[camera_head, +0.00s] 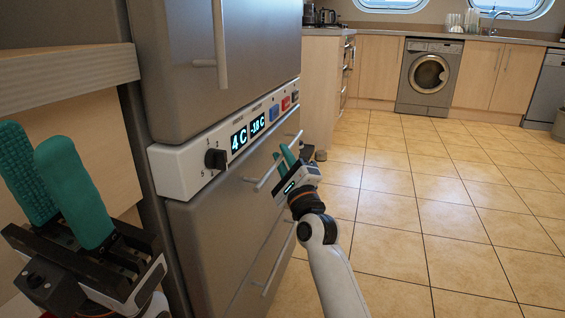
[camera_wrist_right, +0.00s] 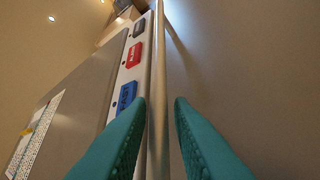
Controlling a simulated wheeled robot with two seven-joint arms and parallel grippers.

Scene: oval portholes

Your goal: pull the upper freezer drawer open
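The upper freezer drawer (camera_head: 228,211) is a grey metal front just below the white control panel, and it looks closed. Its bar handle (camera_head: 264,178) runs along its upper part. In the right wrist view the handle bar (camera_wrist_right: 157,60) passes between the green fingertips (camera_wrist_right: 160,100), nearer the left finger, with a gap on the right. The right gripper is open around the bar. My left gripper (camera_head: 32,135) is at the left, away from the drawer, its green fingers apart and empty.
The control panel (camera_head: 225,147) has a black knob and lit displays. A lower drawer handle (camera_head: 278,262) is below, and the upper door handle (camera_head: 219,50) above. A wooden counter edge (camera_head: 70,78) is at the left. The tiled floor (camera_head: 430,210) is clear to the right.

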